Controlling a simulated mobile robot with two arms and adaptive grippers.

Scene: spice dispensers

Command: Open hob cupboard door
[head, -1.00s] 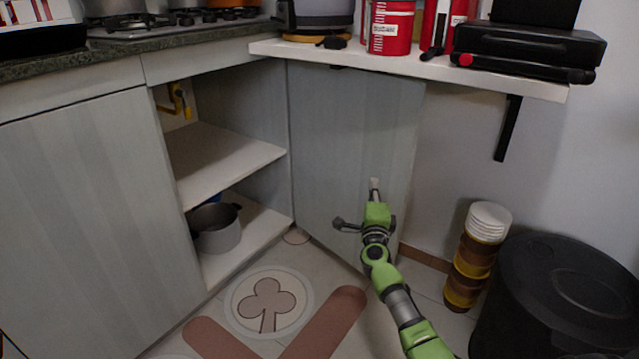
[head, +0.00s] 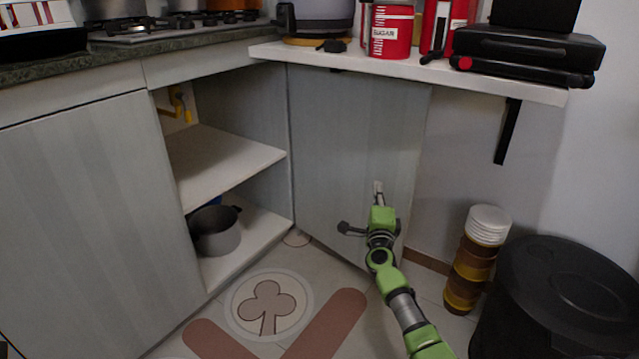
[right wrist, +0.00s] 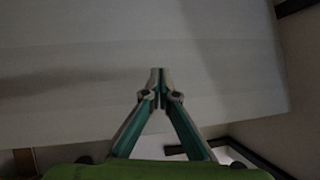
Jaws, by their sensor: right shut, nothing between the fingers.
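The hob cupboard door (head: 340,130) is a grey-green panel swung wide open to the right of its cupboard, under the white shelf. The cupboard interior shows a white middle shelf (head: 215,165) and stands uncovered. My right gripper (head: 378,188) is shut and empty, with its fingertips at the door's inner face, towards its free edge. In the right wrist view the closed fingertips (right wrist: 157,75) lie in front of the pale door panel (right wrist: 90,60); whether they touch it I cannot tell. My left gripper is not in view.
A grey pot (head: 216,230) stands on the cupboard's bottom board. A white wall shelf (head: 430,68) with a red sugar tin (head: 391,35) overhangs the door. A patterned mat (head: 268,303) covers the floor in front.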

